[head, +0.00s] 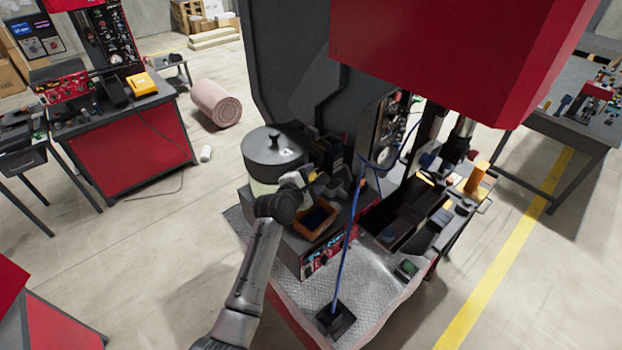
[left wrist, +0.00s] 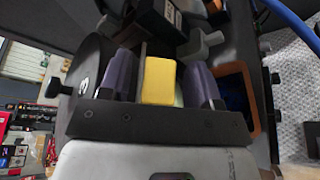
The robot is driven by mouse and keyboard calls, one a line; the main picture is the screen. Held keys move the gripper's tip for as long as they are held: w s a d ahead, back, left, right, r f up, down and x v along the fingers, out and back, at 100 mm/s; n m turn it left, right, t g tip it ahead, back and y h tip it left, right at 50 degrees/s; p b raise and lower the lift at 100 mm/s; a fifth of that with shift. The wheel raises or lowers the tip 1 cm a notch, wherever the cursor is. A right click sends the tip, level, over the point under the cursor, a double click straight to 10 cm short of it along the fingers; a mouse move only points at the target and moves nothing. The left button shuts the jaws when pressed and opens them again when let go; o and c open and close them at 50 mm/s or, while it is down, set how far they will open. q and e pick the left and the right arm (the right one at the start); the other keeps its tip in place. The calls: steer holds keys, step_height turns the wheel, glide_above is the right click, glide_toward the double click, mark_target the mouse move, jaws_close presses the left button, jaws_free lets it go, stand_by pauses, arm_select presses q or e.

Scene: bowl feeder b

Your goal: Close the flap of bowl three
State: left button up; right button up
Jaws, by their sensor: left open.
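Bowl three is the pale round bowl (head: 266,172) on the bench, with a dark grey round lid (head: 273,147) that has a knob on top. In the left wrist view the dark lid (left wrist: 84,62) carries a white "3", with its knob at the left. My left gripper (head: 312,177) is just right of the bowl, by the feeder's dark mechanism. Its purple fingers (left wrist: 160,82) are apart and open. A yellow block (left wrist: 158,80) shows between them; I cannot tell whether they touch it. I cannot make out a separate flap or its position. My right gripper is not in view.
An orange-rimmed box (head: 316,222) sits just below the gripper; it also shows in the left wrist view (left wrist: 252,98). A blue cable (head: 347,245) rises close to its right. The large red press housing (head: 460,55) overhangs the right side. Floor left of the bench is clear.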

arm_select(q)
steer(key=shift+c, duration=0.3)
steer(key=c, duration=0.8)
steer(key=n+p, duration=0.1)
steer(key=p, duration=0.1)
steer(key=w+r+n+g+p, duration=0.1)
steer(key=p, duration=0.2)
steer(key=shift+a+r+h+p, duration=0.15)
steer(key=shift+a+h+p, duration=0.15)
steer(key=shift+a+p, duration=0.05)
steer(key=shift+a+n+g, duration=0.1)
steer(key=shift+n+g, duration=0.2)
steer(key=shift+n, duration=0.2)
steer(key=shift+f, duration=0.2)
steer(key=o, duration=0.9)
steer(key=shift+c, duration=0.2)
steer(key=shift+r, duration=0.1)
